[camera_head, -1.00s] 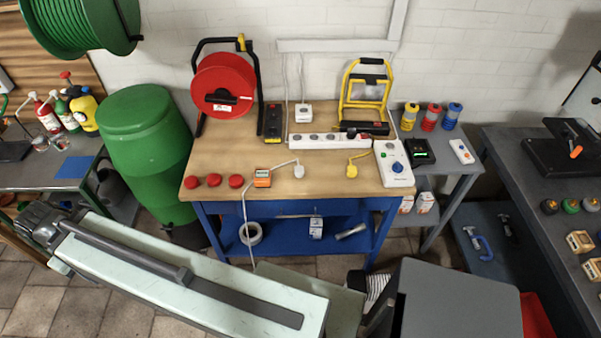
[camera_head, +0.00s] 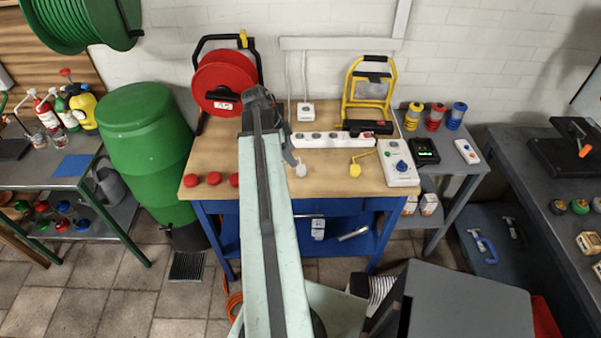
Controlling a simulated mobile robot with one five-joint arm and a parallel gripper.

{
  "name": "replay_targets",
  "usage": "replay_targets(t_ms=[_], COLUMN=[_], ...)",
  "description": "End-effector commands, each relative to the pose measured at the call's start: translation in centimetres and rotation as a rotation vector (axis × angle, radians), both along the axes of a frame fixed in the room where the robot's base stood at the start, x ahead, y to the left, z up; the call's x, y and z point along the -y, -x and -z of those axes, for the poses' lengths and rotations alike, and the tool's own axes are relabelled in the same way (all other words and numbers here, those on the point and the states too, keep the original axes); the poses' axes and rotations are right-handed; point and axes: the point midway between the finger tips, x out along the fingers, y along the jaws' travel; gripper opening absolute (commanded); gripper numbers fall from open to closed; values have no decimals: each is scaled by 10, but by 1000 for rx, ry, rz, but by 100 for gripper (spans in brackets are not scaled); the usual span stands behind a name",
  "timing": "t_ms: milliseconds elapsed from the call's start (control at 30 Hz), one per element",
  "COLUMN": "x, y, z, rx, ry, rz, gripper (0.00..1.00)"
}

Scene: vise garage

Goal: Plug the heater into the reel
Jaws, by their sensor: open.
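The red cable reel (camera_head: 221,82) stands on a black frame at the back left of the wooden bench. A white plug (camera_head: 300,170) and a yellow plug (camera_head: 355,169) stand on the bench top, apart from each other. I cannot tell which lead belongs to the heater. My gripper (camera_head: 272,112) is over the bench, right of the reel and left of the white plug in the picture. It is open; its fingertips are hard to make out. My arm hides part of the bench, including the orange box and most of the white cable.
A white socket strip (camera_head: 342,141) lies behind the plugs. A yellow-framed lamp (camera_head: 370,90) stands behind it, and a white box with a blue knob (camera_head: 398,163) is at the right. Red caps (camera_head: 192,181) lie at the front left. A green barrel (camera_head: 145,140) stands left.

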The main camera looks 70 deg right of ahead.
Motion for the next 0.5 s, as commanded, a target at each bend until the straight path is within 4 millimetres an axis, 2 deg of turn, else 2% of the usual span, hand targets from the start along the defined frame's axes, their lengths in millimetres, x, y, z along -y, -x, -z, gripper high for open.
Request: replay_targets(t_ms=[267, 500], x=[0, 3], y=[0, 7], z=[1, 27], rx=[0, 1], ry=[0, -1], rz=[-1, -2], gripper=[59, 59])
